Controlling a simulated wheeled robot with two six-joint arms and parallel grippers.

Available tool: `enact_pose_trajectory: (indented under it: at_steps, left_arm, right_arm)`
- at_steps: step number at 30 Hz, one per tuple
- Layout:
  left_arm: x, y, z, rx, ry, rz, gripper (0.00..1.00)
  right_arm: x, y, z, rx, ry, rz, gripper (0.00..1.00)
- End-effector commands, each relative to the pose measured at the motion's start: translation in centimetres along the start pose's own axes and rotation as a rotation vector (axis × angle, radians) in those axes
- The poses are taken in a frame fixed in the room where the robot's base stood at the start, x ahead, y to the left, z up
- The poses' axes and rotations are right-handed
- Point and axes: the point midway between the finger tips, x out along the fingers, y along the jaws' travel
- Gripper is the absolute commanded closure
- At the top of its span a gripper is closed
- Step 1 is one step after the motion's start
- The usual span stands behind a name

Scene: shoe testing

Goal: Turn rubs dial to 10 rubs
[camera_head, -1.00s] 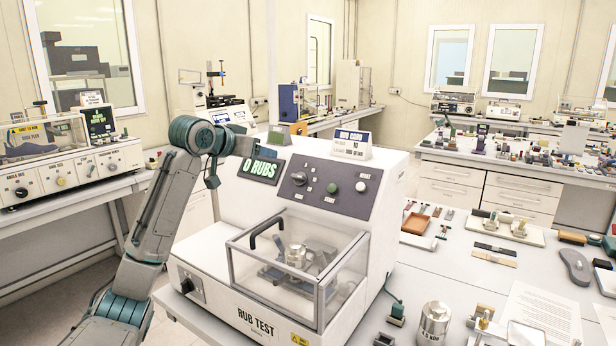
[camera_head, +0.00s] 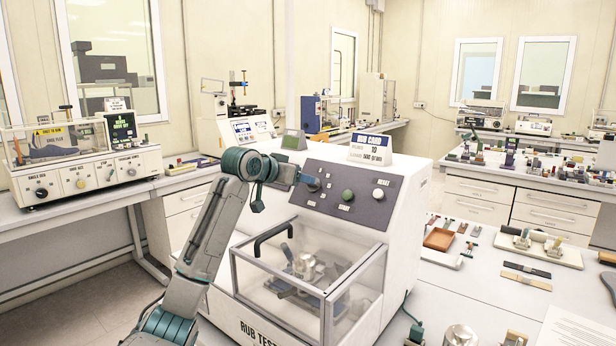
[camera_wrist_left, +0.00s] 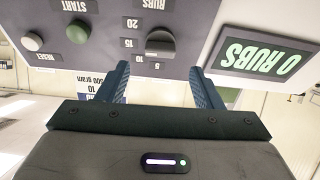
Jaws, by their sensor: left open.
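The rubs dial (camera_head: 313,184) is a dark round knob on the grey sloped panel of the white rub test machine (camera_head: 405,215). The display (camera_wrist_left: 264,60) reads 0 RUBS. My right gripper is not in view.
A green button (camera_wrist_left: 78,32) and a white button (camera_wrist_left: 32,41) sit beside the dial on the panel. A rub card (camera_head: 371,149) stands on top of the machine. A clear cover with a black handle (camera_head: 273,236) is below the panel.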

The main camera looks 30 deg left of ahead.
Motion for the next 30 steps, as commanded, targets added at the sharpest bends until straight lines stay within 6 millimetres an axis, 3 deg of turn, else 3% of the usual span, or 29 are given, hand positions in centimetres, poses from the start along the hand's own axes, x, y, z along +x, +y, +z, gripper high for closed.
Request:
enact_pose_trajectory:
  at_steps: [1, 9, 21, 27, 30]
  left_arm:
    - [0.9, 0.1, -0.3, -0.003, -0.003, 0.002, 0.40]
    - [4.7, 0.0, -0.2, -0.002, 0.000, 0.001, 0.40]
    - [5.6, 0.0, 0.0, 0.001, 0.000, -0.001, 0.40]
    - [5.5, 0.0, 0.0, 0.001, 0.000, 0.000, 0.79]
    - [5.5, 0.0, 0.0, 0.001, 0.000, -0.001, 0.83]
  right_arm:
    - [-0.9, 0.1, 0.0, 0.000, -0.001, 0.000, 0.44]
    - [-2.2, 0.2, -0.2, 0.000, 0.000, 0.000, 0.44]
    - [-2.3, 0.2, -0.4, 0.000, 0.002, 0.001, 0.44]
    - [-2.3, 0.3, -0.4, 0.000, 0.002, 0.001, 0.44]
    - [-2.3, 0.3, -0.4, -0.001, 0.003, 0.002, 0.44]
